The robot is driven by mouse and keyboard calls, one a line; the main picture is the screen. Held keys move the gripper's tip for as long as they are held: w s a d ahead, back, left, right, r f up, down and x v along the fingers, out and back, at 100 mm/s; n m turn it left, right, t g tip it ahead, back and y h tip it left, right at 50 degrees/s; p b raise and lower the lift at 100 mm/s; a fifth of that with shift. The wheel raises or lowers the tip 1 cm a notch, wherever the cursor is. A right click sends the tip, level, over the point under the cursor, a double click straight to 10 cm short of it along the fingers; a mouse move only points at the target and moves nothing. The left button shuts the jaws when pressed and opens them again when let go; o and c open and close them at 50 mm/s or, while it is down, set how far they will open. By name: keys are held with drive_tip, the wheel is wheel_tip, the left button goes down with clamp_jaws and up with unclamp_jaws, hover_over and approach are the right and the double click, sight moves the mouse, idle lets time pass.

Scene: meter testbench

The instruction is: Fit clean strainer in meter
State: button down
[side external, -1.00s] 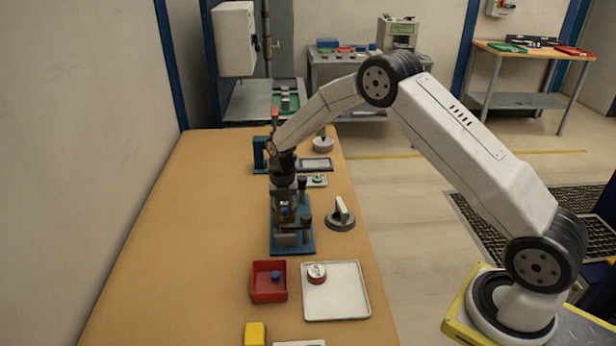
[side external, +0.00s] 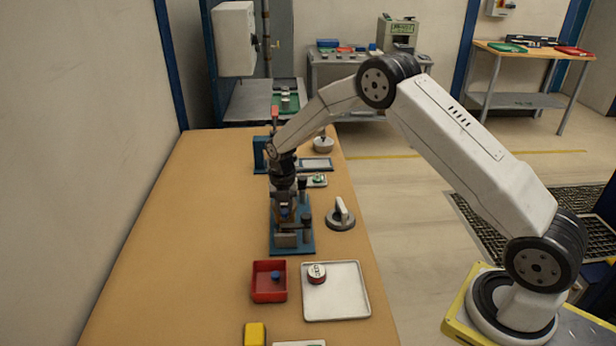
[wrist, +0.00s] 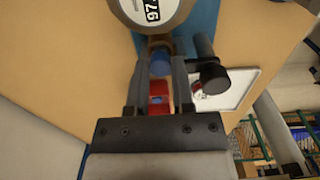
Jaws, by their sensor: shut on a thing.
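The meter (wrist: 150,10) shows at the top of the wrist view as a rounded body with a "97." label, partly cut off. My gripper (wrist: 160,68) is shut on a blue cylindrical piece, which I take to be the clean strainer (wrist: 160,63). The strainer's far end is right at the brownish meter part below the label; I cannot tell whether it is inside or only touching. In the side view my gripper (side external: 284,208) points down over the blue fixture plate (side external: 292,247) and hides much of the meter.
A red bin (side external: 269,293) holding a blue piece (side external: 276,277) stands in front of the fixture. A white tray (side external: 345,305) with a red and white round part (side external: 317,274) is beside it. A dark post (wrist: 205,60) stands close right of my fingers. The table's left side is clear.

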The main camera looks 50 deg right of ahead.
drive_tip(key=shift+f, duration=0.4)
idle(0.3)
drive_tip(key=shift+c, duration=2)
unclamp_jaws()
drive_tip(key=shift+o, duration=0.2)
drive_tip(key=shift+o, duration=1)
drive_tip(key=shift+r, duration=0.1)
drive_tip(key=shift+r, duration=3.35)
drive_tip(key=shift+r, duration=0.1)
